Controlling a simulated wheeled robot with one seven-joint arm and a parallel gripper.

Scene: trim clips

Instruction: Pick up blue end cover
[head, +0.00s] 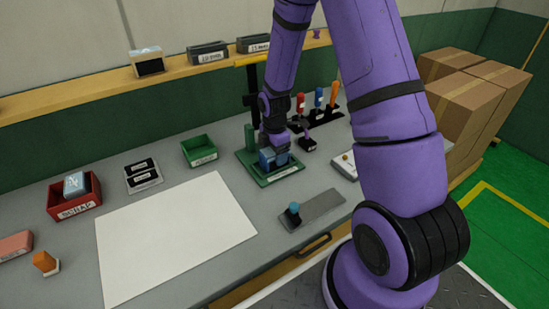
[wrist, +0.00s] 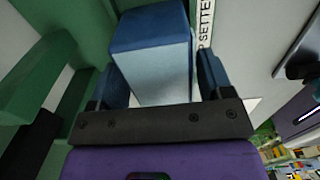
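A blue block, apparently the blue end cover (wrist: 152,60), is between the two fingers of my gripper (wrist: 162,82) in the wrist view. Both fingers lie close along its sides; whether they press on it cannot be told. In the head view my gripper (head: 272,150) points down over a green fixture (head: 248,163) with a white label, and a blue shape shows at the gripper, partly hidden by it. Whether the block rests on the fixture or is lifted is not clear.
A white sheet (head: 175,236) covers the middle of the bench. A grey plate (head: 318,207) with a blue-topped knob lies in front. A green bin (head: 199,150), a red scrap bin (head: 76,201) and a rack of coloured-handled tools (head: 318,113) stand around.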

